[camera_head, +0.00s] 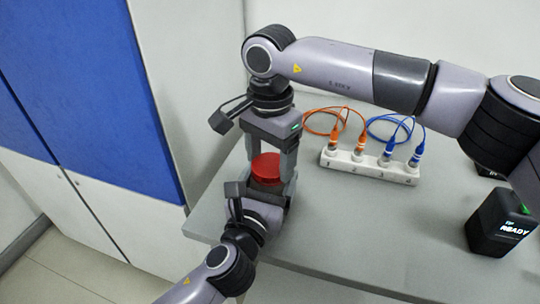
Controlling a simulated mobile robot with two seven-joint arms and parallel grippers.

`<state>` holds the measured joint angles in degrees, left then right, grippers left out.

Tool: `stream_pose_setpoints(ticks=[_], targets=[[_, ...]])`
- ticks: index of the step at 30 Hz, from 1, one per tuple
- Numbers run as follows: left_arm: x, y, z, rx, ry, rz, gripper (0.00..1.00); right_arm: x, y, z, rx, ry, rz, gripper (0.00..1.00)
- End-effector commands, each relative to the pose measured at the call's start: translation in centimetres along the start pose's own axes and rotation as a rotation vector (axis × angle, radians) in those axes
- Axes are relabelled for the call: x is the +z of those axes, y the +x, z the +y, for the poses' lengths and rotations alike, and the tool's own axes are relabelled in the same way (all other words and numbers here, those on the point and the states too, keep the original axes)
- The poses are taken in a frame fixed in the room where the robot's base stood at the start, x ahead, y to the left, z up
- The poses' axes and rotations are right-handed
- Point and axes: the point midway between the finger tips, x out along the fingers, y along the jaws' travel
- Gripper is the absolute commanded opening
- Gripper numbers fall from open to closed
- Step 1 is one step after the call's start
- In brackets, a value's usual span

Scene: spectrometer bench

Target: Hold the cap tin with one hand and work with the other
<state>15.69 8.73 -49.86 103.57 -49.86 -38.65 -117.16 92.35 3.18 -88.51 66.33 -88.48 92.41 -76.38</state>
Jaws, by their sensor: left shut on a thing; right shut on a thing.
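The red round cap tin (266,168) is at the left part of the grey bench, between my two grippers. Its top and part of its side show; its lower part is hidden. My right gripper (271,160) reaches it from the far side, with its fingers on either side of the red top, and is shut on it. My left gripper (265,186) comes from the near left and is shut on the tin lower down. Its fingertips are mostly hidden, so the exact contact cannot be seen.
A white numbered strip (368,167) with orange (336,132) and blue (420,148) cables stands at the back of the bench (350,235). A black box reading READY (502,222) stands at the right. The bench's front middle is clear. Blue-and-white cabinets (90,90) stand left.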

Motion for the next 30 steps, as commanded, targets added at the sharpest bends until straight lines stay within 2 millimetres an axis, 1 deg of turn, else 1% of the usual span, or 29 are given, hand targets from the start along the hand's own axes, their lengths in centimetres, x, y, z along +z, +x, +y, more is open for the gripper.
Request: stream_pose_setpoints(ticks=[20, 30], targets=[[0.0, 0.0, 0.0, 0.000, 0.001, 0.001, 0.00, 0.0, -2.1, 0.0, 0.000, 0.001, 0.000, 0.34], [0.0, 0.0, 0.0, 0.000, 0.001, 0.001, 0.00, 0.0, -2.2, 0.0, 0.000, 0.001, 0.000, 0.34]])
